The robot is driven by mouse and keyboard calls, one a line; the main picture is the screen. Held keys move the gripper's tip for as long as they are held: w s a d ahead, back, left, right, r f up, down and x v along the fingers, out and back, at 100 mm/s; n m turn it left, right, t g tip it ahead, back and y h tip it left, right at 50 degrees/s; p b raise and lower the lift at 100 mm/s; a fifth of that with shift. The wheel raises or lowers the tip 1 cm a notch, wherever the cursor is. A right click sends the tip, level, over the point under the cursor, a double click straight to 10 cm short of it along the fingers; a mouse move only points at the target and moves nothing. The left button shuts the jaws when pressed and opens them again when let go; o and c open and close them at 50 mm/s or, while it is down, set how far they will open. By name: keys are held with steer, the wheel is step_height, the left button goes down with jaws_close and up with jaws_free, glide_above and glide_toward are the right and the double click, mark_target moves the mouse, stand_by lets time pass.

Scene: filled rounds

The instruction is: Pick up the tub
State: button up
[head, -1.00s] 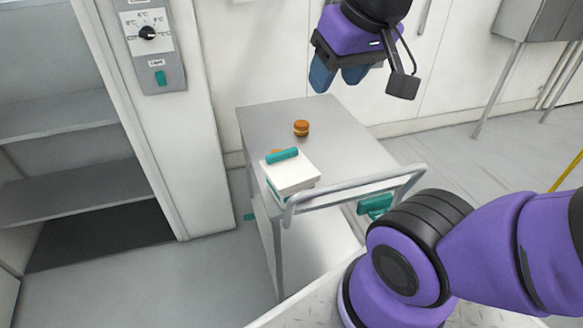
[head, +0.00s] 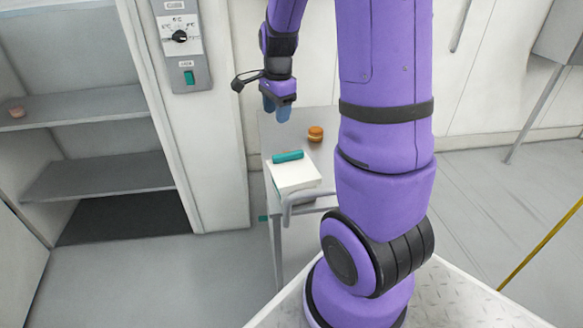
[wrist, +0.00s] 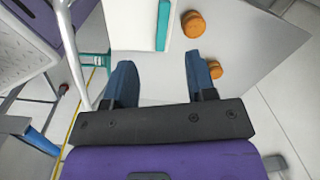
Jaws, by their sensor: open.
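A small round orange-brown tub (head: 315,133) with a lighter band stands on the grey cart top. In the wrist view two such round pieces show: one (wrist: 193,24) beyond the fingers, the other (wrist: 216,69) close beside the right finger and partly hidden by it. In the head view I make out only one. My gripper (head: 276,108) hangs above the cart's far left part, pointing down, open and empty. In the wrist view its blue fingers (wrist: 160,75) are wide apart, with bare cart top between them.
A white box (head: 296,176) with a teal bar (head: 288,156) sits on the cart (head: 290,124) near its handle (head: 300,203). An open shelf unit (head: 95,178) at left holds a small pinkish thing (head: 17,111). My arm hides the cart's right part.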

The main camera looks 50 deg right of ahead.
steer(key=d+f+m, duration=0.3)
steer(key=d+f, duration=0.1)
steer(key=f, duration=0.1)
glide_above(288, 154)
steer(key=shift+g, duration=0.4)
steer(key=f, duration=0.5)
steer(key=shift+w+d+f, duration=0.2)
steer(key=shift+w+f, duration=0.1)
steer(key=shift+s+a+f, duration=0.1)
steer(key=shift+s+f, duration=0.05)
steer(key=shift+f, duration=1.2)
steer(key=shift+s+f, duration=0.1)
steer(key=shift+f, duration=1.25)
steer(key=shift+c, duration=0.5)
jaws_close()
